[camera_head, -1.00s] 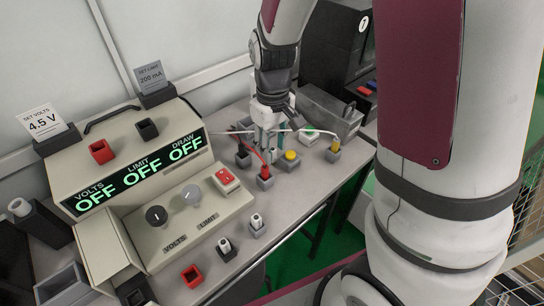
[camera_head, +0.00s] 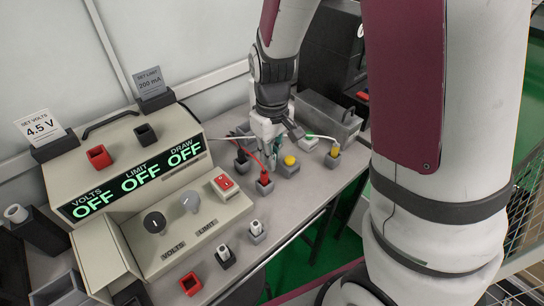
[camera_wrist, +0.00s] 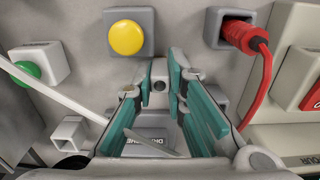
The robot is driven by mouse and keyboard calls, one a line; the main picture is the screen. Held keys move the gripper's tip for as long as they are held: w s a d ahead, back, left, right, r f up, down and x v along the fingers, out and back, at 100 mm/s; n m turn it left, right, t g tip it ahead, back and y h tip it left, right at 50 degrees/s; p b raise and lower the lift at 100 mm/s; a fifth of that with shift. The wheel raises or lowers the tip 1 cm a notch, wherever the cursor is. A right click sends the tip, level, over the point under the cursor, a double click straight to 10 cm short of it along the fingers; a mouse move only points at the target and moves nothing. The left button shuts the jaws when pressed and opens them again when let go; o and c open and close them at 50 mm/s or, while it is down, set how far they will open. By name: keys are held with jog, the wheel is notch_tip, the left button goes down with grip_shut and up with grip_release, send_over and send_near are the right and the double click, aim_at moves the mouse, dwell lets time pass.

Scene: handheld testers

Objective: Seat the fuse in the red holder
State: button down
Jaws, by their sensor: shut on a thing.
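The red holder (camera_head: 191,283) is a small open-topped red block at the table's front edge, left of my gripper and apart from it. It looks empty. White-topped pieces sit upright in a black block (camera_head: 226,256) and a grey block (camera_head: 256,231) nearby; I cannot tell if either is a fuse. My gripper (camera_head: 268,150) is low over the table behind the red plug (camera_head: 264,182). In the wrist view its teal fingers (camera_wrist: 160,84) close at the tips on a small grey piece with a dark hole, which I cannot identify.
The beige supply box (camera_head: 150,200) with knobs and OFF readouts fills the left. Around my gripper stand a yellow button (camera_wrist: 126,38), a green button (camera_wrist: 27,72) and an empty grey socket (camera_wrist: 70,134). Cables run past it. The front table strip has some bare room.

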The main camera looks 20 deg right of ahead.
jog(key=shift+r, duration=0.65)
notch_tip(320, 180, up, 3)
jog(key=shift+f+p, duration=0.2)
jog(key=shift+p, duration=0.4)
jog(key=s, duration=0.7)
jog(key=s+p, duration=0.1)
jog(key=s, duration=0.2)
jog(key=shift+s+a+r, duration=0.15)
jog(key=shift+s+r, duration=0.15)
jog(key=shift+s, duration=0.05)
jog(key=shift+w+a+f+b, duration=0.15)
jog(key=shift+f+b, duration=0.1)
jog(key=shift+b, duration=1)
jog(key=shift+s+r+b, duration=0.1)
jog(key=shift+s+b, duration=0.1)
jog(key=shift+b, duration=1.05)
